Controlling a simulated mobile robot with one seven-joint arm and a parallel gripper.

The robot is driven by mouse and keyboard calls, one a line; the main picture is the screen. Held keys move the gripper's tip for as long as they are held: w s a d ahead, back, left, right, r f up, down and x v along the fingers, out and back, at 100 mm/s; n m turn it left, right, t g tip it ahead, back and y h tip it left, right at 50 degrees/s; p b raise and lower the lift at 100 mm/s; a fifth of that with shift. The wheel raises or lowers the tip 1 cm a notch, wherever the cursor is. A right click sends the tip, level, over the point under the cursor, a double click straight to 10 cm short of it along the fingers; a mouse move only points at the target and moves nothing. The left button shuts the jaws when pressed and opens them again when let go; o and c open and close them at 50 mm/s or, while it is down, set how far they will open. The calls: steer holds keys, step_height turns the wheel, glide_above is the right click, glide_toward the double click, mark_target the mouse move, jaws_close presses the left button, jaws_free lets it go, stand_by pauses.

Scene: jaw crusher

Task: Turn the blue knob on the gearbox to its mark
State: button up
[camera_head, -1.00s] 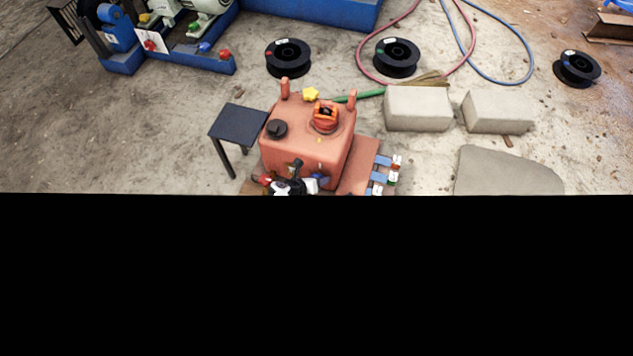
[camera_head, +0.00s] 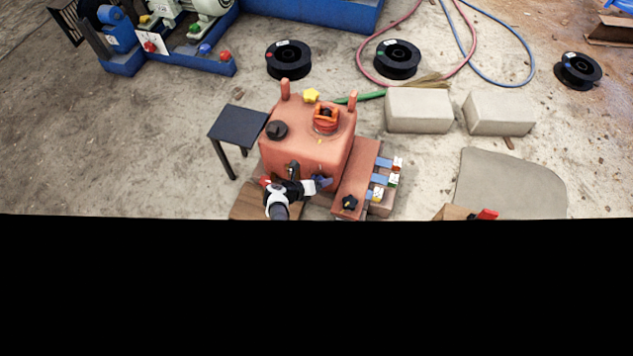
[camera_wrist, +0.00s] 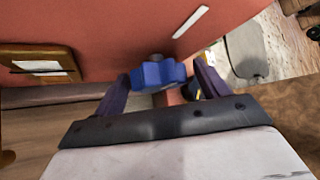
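The gearbox (camera_head: 300,140) is a salmon-red box on the floor in the head view. Its blue knob (camera_head: 323,181) is on the near face, partly hidden by my gripper (camera_head: 306,187). In the wrist view the lobed blue knob (camera_wrist: 158,73) sits between the tips of the two dark fingers of my gripper (camera_wrist: 161,73). The fingers are apart, with visible gaps beside the knob; I cannot tell whether either touches it. A white line (camera_wrist: 190,22) is on the red face above and right of the knob.
A black knob (camera_head: 277,130), a yellow star knob (camera_head: 311,95) and an orange-red cap (camera_head: 326,119) are on the gearbox top. A dark small table (camera_head: 239,122) stands at left. Concrete blocks (camera_head: 419,110) lie at right. The head view's lower part is black.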

steer(key=shift+a+r, duration=0.1)
steer(key=shift+s+a+r, duration=0.1)
steer(key=shift+a+r, duration=0.1)
steer(key=p+v, duration=0.5)
steer(key=v, duration=0.8)
steer(key=shift+s, duration=0.15)
